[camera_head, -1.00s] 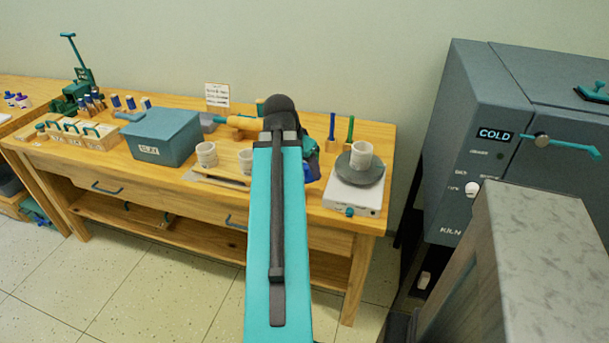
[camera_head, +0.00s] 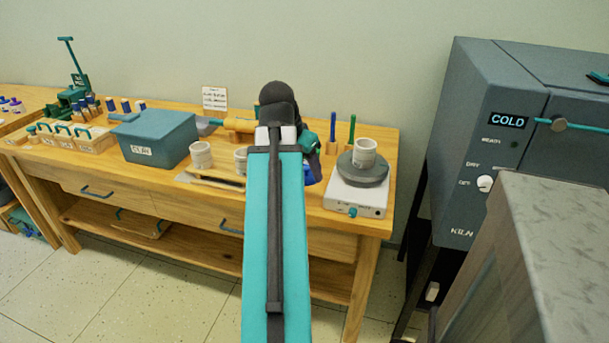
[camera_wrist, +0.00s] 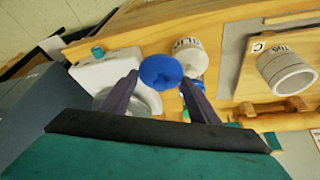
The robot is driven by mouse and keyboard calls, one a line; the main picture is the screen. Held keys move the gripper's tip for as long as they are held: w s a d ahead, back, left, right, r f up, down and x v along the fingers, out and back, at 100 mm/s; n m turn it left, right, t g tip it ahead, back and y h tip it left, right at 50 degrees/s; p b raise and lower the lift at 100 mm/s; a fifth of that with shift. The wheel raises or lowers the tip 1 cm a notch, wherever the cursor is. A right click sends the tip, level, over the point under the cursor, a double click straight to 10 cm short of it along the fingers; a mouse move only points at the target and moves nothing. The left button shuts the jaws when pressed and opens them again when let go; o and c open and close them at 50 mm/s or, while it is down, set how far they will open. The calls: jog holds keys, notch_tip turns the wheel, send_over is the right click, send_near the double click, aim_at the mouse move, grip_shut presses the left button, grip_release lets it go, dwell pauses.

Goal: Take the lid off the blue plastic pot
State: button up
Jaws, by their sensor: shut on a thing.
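In the wrist view, a round blue lid (camera_wrist: 160,72) sits between the tips of my gripper (camera_wrist: 158,82), which is shut on it. A separate patch of blue, probably the blue plastic pot (camera_wrist: 199,86), shows partly behind the right finger. In the head view, the pot (camera_head: 310,174) is a small blue patch on the workbench just right of my arm. My arm hides most of it, along with the fingers and the lid. The gap between lid and pot cannot be judged.
A white scale (camera_head: 353,193) with a grey round plate and a white cup (camera_head: 364,153) stands right of the pot. Left are another white cup (camera_head: 201,155) and a blue-grey clay box (camera_head: 158,136). A grey kiln (camera_head: 470,205) stands to the right.

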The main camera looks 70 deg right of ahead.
jog(key=shift+a+f, duration=0.1)
jog(key=shift+f, duration=0.05)
jog(key=shift+s+a+r, duration=0.15)
jog(key=shift+s+a, duration=0.15)
jog(key=shift+a, duration=0.35)
jog(key=shift+s+a+r, duration=0.1)
jog(key=shift+s+a, duration=0.2)
jog(key=shift+a, duration=0.3)
jog(key=shift+w, duration=0.1)
jog(key=w+a+n+t, duration=0.1)
jog(key=w+a+n, duration=0.4)
jog(key=w, duration=0.6)
jog(key=w+a+n+t, duration=0.2)
jog(key=w+a, duration=0.4)
jog(key=w, duration=0.4)
jog(key=w+a+n+t, duration=0.1)
jog(key=w+a+n, duration=0.4)
jog(key=w, duration=0.6)
jog(key=w+a+n+y, duration=0.1)
jog(key=w+a+n, duration=0.2)
jog(key=a, duration=0.9)
jog(key=w+a+n+t+y, duration=0.1)
jog(key=w+a+n, duration=0.2)
jog(key=w+a, duration=0.4)
jog(key=w+a+n+y, duration=0.2)
jog(key=w+a, duration=0.3)
jog(key=a, duration=1.2)
jog(key=shift+w+a+r+n+t, duration=0.15)
jog(key=shift+w+n+t, duration=0.25)
jog(key=shift+n, duration=0.5)
